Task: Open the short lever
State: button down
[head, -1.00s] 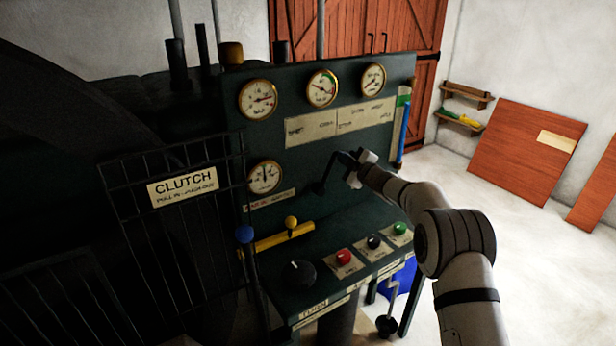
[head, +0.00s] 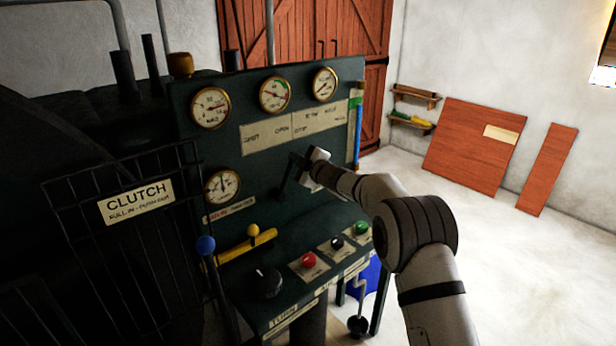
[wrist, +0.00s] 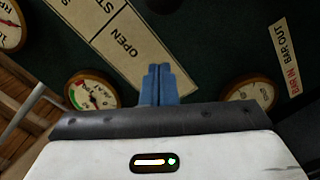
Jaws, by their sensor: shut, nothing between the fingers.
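A short dark lever (head: 286,182) stands out from the dark green panel (head: 190,150), right of the lower gauge and below the label plate (head: 268,138). Its dark shape runs up toward my gripper (head: 298,158), and I cannot tell whether they touch. In the wrist view my blue fingers (wrist: 158,84) are together with nothing between them, in front of the panel beside the word OPEN on the plate. The lever cannot be made out in the wrist view.
A yellow-knobbed lever (head: 253,231) and a blue-knobbed lever (head: 206,245) stand lower left. A black dial (head: 265,282) and red, black and green buttons line the desk below. A black cage with a CLUTCH sign (head: 136,201) is at left. Open floor lies at right.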

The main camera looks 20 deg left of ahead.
jog(key=b+v, duration=0.2)
jog(key=v, duration=0.7)
jog(key=shift+d+f+b, duration=0.15)
jog(key=shift+d+b, duration=0.1)
jog(key=shift+b, duration=0.1)
jog(key=d+r+m+t+h, duration=0.2)
jog(key=d+m+h, duration=0.15)
jog(key=d, duration=0.45)
jog(key=d+r+m+t+h, duration=0.2)
jog(key=d+m+h, duration=0.15)
jog(key=d, duration=0.45)
jog(key=s+d+m+g+h, duration=0.1)
jog(key=s+d+m+h, duration=0.25)
jog(key=d, duration=0.45)
jog(key=s+d+m+h, duration=0.3)
jog(key=s+d+m, duration=0.1)
jog(key=d, duration=0.3)
jog(key=s+d+f+m+g+h, duration=0.1)
jog(key=s+d+f+m+g, duration=0.1)
jog(key=s+d, duration=0.4)
jog(key=s+d+f+m+g+h, duration=0.1)
jog(key=s+d+f+m+g, duration=0.15)
jog(key=s+d, duration=0.45)
jog(key=s+f+m+g, duration=0.2)
jog(key=s+f, duration=0.1)
jog(key=s, duration=0.7)
jog(key=s+f+m+g, duration=0.2)
jog(key=s, duration=0.8)
jog(key=shift+f, duration=0.4)
